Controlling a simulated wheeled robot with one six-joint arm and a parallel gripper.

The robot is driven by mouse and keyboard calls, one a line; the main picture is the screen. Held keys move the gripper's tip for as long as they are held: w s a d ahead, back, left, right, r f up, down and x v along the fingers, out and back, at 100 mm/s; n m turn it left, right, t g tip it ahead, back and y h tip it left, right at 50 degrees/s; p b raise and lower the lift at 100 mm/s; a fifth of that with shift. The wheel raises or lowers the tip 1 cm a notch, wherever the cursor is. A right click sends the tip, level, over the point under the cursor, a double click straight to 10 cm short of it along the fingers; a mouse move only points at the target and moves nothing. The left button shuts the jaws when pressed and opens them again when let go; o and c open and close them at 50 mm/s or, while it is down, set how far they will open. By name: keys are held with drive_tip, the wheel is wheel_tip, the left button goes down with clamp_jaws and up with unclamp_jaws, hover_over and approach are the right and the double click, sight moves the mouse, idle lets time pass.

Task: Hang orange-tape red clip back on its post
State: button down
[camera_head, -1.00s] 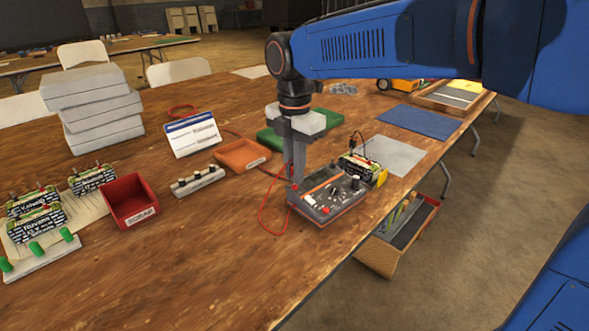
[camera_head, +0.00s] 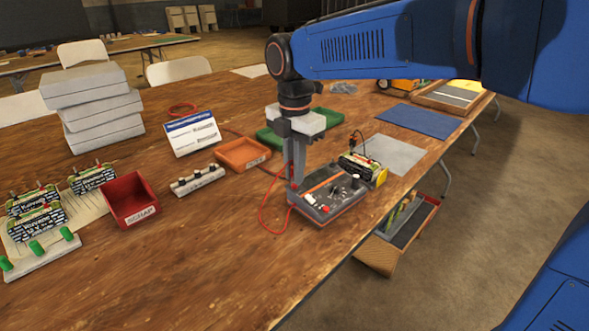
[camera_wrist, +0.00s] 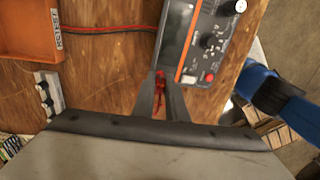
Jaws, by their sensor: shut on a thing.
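My gripper (camera_head: 294,180) points down at the left end of the grey charger (camera_head: 330,198). In the wrist view its fingers (camera_wrist: 160,100) are shut on the red clip (camera_wrist: 159,82), beside the charger's edge. A red lead (camera_head: 263,208) loops from the clip area over the table to the charger's front.
A battery pack (camera_head: 359,170) stands behind the charger. An orange tray (camera_head: 243,155), a white block with dark pegs (camera_head: 198,180) and a red SCRAP bin (camera_head: 131,203) are to the left. A green tray (camera_head: 268,138) lies behind my gripper. The front table is clear.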

drive_tip(key=c, duration=1.7)
unclamp_jaws()
drive_tip(key=shift+o, duration=1.1)
drive_tip(key=shift+r, duration=0.1)
drive_tip(key=shift+r, duration=3.65)
